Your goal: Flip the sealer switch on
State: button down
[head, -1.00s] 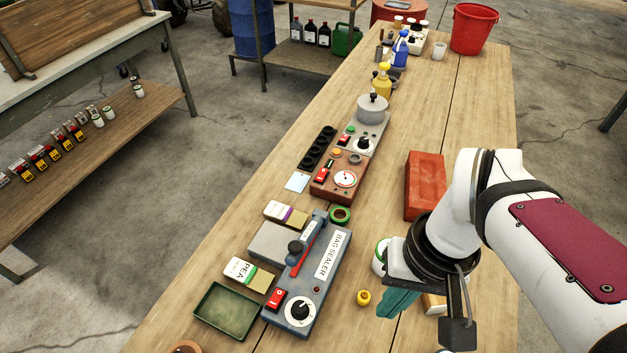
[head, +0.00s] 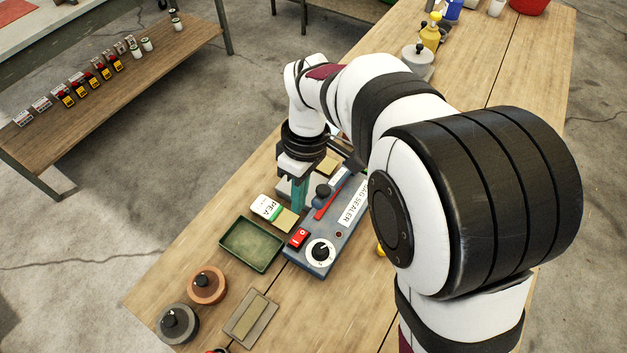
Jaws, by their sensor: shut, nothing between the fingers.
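The bag sealer (head: 317,258) is a blue-grey box on the wooden bench, with a white "BAG SEALER" label, a dark knob on a red-edged lever and a white dial. Its red rocker switch (head: 299,237) is at the near left corner, marked in white; which side is pressed is too small to tell. My gripper (head: 299,207) points down with its teal fingers shut and empty. In the picture the fingertips are just above the switch, beside the lever knob; their height is unclear. My arm hides the sealer's right edge and part of its far end.
A PEA seed packet (head: 267,207) and a green tray (head: 226,240) lie left of the sealer. Two round knobbed pots, one copper (head: 207,286) and one grey (head: 178,322), and a small framed plate (head: 250,319) are nearer. A silver lidded pot (head: 419,56) stands farther back.

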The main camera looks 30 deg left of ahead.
aim_at(300, 235)
jog(key=f, duration=0.3)
jog(key=s+f, duration=0.1)
jog(key=f, duration=0.3)
jog(key=s+f, duration=0.1)
jog(key=f, duration=0.2)
jog(key=shift+f, duration=0.2)
jog(key=shift+s+d+f+t, duration=0.1)
jog(key=shift+s+f+t, duration=0.2)
jog(key=shift+t, duration=0.3)
jog(key=shift+s+f+t, duration=0.15)
jog(key=shift+f+t, duration=0.15)
jog(key=shift+t, duration=0.3)
jog(key=shift+w, duration=0.1)
jog(key=shift+w+r, duration=0.1)
jog(key=shift+w, duration=0.75)
notch_tip(300, 235, up, 15)
